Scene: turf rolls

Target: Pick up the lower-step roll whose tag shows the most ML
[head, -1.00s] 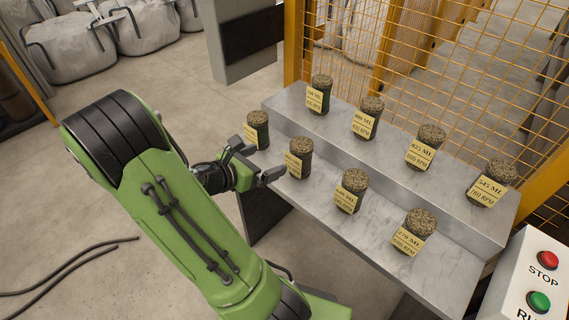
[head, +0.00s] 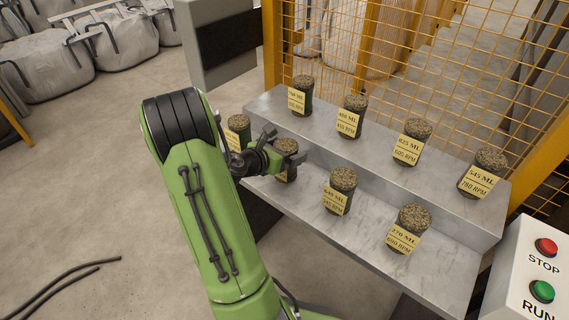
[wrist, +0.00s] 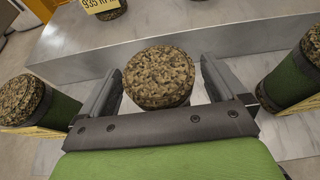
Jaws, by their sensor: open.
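Four-sided tags mark short green turf rolls with brown speckled tops along the lower step (head: 372,232). My gripper (head: 285,147) is open at the second roll from the left (head: 288,146). In the wrist view that roll (wrist: 160,77) stands between the two fingers of my gripper (wrist: 162,82), with slight gaps showing. Its tag is mostly hidden by my gripper. The leftmost roll (head: 238,124) has a tag too small to read. The third roll (head: 342,180) has a blurred tag, perhaps 640 ML. The rightmost roll (head: 412,215) reads 270 ML.
The upper step (head: 445,180) carries more tagged rolls, including an 825 ML roll (head: 416,130) and a 545 ML roll (head: 490,160). Yellow mesh fencing (head: 455,80) stands behind. A STOP/RUN button box (head: 520,270) is at the right.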

